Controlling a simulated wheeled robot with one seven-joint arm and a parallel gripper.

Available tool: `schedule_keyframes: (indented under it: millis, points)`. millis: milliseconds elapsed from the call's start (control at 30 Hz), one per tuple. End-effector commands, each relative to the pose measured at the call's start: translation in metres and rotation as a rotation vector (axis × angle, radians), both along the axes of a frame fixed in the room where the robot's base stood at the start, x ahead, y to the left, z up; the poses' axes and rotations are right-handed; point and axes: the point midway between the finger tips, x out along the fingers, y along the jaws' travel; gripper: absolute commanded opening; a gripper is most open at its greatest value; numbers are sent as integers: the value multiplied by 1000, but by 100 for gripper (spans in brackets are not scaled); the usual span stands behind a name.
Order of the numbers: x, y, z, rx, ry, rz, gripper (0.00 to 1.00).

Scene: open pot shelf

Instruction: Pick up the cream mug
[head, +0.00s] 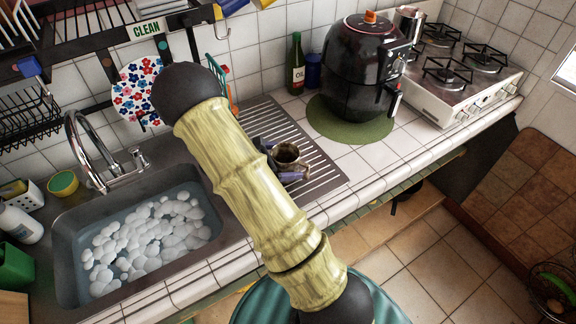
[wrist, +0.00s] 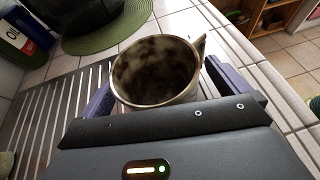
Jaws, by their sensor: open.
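The cream mug (wrist: 158,98) stands upright on the ribbed metal drainboard. Its inside is dark and stained, and its handle points to the far right in the wrist view. My gripper (wrist: 160,78) is open, with one purple finger on each side of the mug. I cannot tell whether either finger touches it. In the head view the mug (head: 286,153) shows just right of my arm, with my gripper (head: 283,168) around it. The mug's lower part is hidden by my gripper.
An oil bottle (head: 295,65) stands by the wall. A rack (head: 105,38) hangs above. The counter's front edge is near.

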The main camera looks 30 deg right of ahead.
Motion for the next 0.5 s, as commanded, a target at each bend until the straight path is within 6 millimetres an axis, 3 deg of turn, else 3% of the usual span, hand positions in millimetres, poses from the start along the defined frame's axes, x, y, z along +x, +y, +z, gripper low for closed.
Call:
schedule_keyframes:
  millis: [167, 467, 500]
  points:
    - [0, 0, 0, 0, -1, -1, 100]
    - [0, -1, 0, 0, -1, -4, 45]
    - [0, -1, 1, -1, -1, -4, 45]
